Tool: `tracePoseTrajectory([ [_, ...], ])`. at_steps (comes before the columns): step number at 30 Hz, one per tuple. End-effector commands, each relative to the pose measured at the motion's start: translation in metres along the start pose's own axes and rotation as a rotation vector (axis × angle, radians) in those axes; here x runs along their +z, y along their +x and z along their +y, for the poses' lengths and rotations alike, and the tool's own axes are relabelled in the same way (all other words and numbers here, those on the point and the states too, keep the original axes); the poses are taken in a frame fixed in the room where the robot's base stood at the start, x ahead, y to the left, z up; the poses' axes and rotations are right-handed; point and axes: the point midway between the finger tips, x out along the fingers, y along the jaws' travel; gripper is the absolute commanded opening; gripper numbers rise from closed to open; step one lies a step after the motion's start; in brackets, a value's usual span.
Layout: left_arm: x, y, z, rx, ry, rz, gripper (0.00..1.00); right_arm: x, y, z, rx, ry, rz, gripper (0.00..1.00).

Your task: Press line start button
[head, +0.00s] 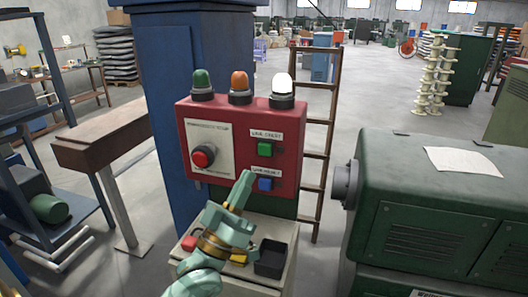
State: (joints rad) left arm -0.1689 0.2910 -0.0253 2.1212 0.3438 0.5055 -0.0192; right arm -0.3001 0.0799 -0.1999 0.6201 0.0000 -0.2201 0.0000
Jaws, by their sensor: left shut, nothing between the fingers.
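A red control box (243,120) stands in the middle of the head view. A large round red button (203,156) is on the left plate. My left gripper (245,177) is shut and empty, its fingertips pointing up at the box, left of the blue button and below the green one. I cannot tell whether the tips touch the box. My right gripper is out of view.
Green, orange and lit white lamps (282,88) top the box. A shelf below holds a black bin (271,258). A green machine (440,200) stands close on the right, a brown ladder (318,140) behind, and a wooden-topped stand (100,145) at left.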

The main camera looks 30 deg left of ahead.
Motion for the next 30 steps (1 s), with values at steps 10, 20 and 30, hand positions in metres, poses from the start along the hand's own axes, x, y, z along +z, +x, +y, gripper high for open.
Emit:
tracePoseTrajectory([
  [10,0.026,0.032,-0.025,0.000,0.001,0.000,0.00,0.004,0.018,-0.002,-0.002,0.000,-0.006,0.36],
  [20,0.039,0.053,-0.039,-0.001,0.000,-0.001,0.00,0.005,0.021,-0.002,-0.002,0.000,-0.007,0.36],
  [30,0.040,0.054,-0.040,-0.001,0.000,-0.001,0.00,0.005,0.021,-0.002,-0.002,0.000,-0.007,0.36],
])
